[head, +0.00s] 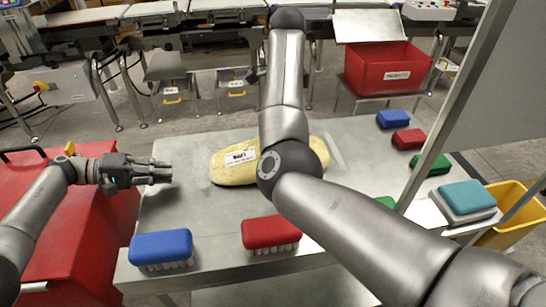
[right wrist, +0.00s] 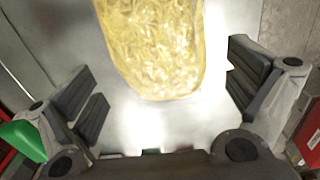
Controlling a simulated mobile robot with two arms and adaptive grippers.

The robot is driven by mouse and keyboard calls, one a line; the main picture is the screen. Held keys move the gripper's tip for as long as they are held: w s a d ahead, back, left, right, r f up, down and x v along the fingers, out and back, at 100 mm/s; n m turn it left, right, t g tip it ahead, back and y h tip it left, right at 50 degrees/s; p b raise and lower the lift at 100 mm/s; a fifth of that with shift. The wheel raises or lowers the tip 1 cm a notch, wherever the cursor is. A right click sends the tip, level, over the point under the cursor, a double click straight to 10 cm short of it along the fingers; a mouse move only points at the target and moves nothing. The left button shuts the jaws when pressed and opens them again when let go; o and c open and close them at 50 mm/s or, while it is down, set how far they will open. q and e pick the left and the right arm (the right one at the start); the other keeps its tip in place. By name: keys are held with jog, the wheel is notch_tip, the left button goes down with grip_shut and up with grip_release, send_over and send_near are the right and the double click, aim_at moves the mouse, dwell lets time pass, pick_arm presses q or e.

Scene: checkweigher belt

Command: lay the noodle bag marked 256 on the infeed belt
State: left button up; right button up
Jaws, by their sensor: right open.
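A yellow noodle bag (head: 233,172) lies flat on the grey metal table, with a white label (head: 240,157) whose print I cannot read surely. My right arm hides part of it in the head view. In the right wrist view the noodle bag (right wrist: 155,45) runs out of the top edge. My right gripper (right wrist: 165,85) is open, its fingers on either side of the bag's near end and apart from it; the head view does not show it. My left gripper (head: 160,172) is left of the bag, clear of it; its finger gap is unclear. Belt surfaces (head: 150,8) show at the top.
Brushes, blue (head: 160,247) and red (head: 270,233), lie at the table's front edge. Several more lie at the right, by a pole and a yellow bin (head: 512,205). A red bin (head: 385,72) stands behind. A red cabinet (head: 85,225) is at left.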

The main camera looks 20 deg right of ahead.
aim_at(194, 179)
pick_arm(q)
jog(key=x, duration=0.8)
jog(key=shift+a, duration=0.1)
pick_arm(e)
notch_tip(194, 179, down, 8)
jog(key=shift+r, duration=0.1)
pick_arm(q)
jog(key=shift+c, duration=0.4)
pick_arm(e)
jog(key=shift+c, duration=0.4)
